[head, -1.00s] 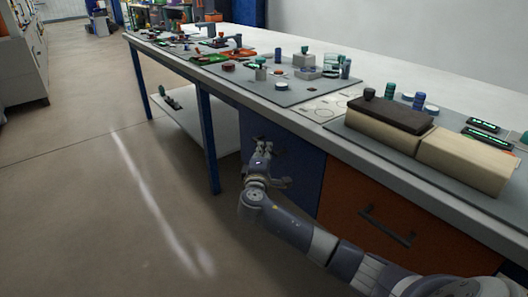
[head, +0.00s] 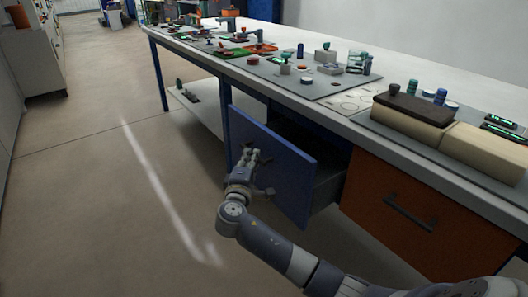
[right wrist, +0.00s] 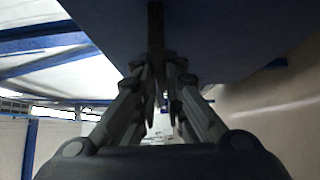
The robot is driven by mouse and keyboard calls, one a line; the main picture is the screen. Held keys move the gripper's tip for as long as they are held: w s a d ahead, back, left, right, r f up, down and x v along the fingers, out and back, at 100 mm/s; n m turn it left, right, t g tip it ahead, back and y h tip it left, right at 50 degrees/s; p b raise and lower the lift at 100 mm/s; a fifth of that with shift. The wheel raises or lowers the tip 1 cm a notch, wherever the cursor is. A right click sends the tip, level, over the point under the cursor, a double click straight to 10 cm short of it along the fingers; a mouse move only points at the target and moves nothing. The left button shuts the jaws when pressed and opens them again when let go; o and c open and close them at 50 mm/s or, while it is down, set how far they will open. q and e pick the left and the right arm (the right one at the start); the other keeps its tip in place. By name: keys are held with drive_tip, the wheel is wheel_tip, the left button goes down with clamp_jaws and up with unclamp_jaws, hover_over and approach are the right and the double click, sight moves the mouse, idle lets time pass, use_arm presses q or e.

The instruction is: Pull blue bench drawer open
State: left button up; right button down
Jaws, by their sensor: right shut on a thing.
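The blue bench drawer (head: 278,172) stands pulled out from under the bench, with a dark gap behind its front panel. Its dark inside shows only in part. My right gripper (head: 252,158) is at the drawer front, shut on its handle, which the fingers mostly hide in the head view. In the right wrist view the gripper (right wrist: 157,80) closes around the dark handle bar (right wrist: 155,35), with the drawer's blue face (right wrist: 220,40) above. My left gripper is in neither view.
An orange drawer (head: 400,215) with a dark handle is shut, right of the blue one. The bench top (head: 345,115) carries boards, small parts and two boxes. A blue bench leg (head: 226,125) stands left of the drawer. The floor (head: 90,200) at the left is clear.

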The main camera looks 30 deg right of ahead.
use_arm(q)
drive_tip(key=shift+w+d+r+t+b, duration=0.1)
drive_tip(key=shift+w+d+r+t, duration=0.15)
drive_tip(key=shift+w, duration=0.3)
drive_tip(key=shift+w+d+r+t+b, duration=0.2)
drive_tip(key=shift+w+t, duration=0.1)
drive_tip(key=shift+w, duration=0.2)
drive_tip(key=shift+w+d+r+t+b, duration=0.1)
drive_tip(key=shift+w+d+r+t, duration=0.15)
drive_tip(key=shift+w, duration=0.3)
use_arm(e)
drive_tip(key=s+a, duration=0.1)
drive_tip(key=a, duration=1.1)
drive_tip(key=shift+a, duration=0.4)
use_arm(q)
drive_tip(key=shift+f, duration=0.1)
use_arm(e)
drive_tip(key=c, duration=1.7)
unclamp_jaws()
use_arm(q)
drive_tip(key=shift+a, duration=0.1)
use_arm(e)
drive_tip(key=v, duration=1.2)
drive_tip(key=shift+f, duration=0.1)
